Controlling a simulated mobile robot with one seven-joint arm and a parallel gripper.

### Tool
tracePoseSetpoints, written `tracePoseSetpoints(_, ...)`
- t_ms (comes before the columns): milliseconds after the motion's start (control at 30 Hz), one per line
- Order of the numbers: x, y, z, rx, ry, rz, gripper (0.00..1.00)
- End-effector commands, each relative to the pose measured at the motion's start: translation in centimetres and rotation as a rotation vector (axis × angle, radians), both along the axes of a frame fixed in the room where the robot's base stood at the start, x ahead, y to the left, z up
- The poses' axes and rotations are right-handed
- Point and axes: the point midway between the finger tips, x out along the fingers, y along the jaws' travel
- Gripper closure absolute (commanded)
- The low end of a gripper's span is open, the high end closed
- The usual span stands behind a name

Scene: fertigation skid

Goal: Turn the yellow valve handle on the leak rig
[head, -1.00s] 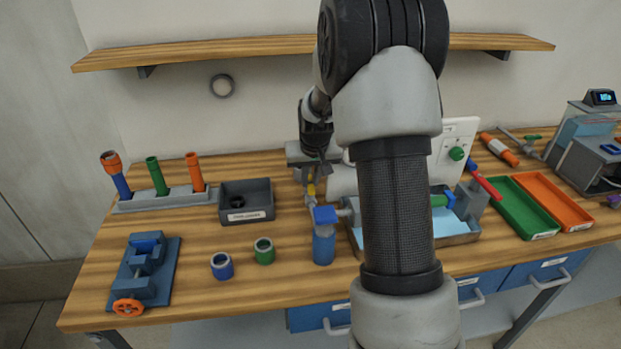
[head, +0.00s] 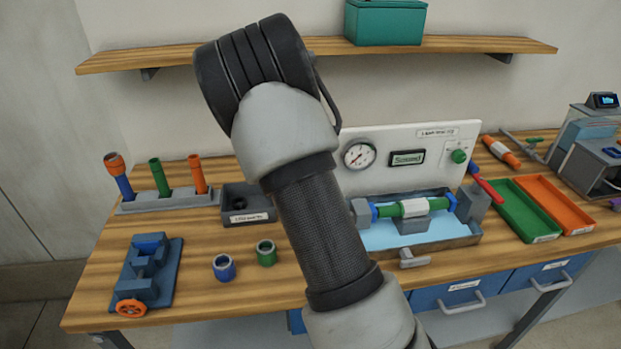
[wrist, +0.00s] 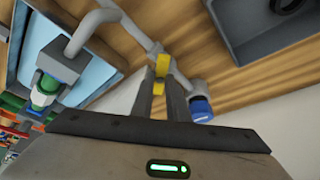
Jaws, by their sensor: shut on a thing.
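The yellow valve handle (wrist: 162,65) sits between the fingertips of my gripper (wrist: 160,80) in the wrist view, on a grey pipe (wrist: 138,30). The gripper is shut on it. A grey fitting with a blue end (wrist: 200,108) is just right of the fingers. In the head view, my arm hides the gripper and the handle. The leak rig shows there as a white panel (head: 460,186) with a gauge (head: 359,154), behind a water tray (head: 455,240) with a green pipe (head: 438,203) across it.
A dark bin (head: 247,216) stands left of my arm, also seen in the wrist view (wrist: 240,50). A blue ring (head: 223,268), a green ring (head: 266,253) and a blue vise (head: 150,270) are on the left. Green (head: 520,215) and orange trays (head: 560,205) lie right.

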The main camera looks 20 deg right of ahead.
Motion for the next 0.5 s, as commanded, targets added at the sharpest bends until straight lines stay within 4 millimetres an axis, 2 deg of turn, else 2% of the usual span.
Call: tracePoseSetpoints(500,0.54,0.15,0.12,-0.001,0.0,-0.471,1.0)
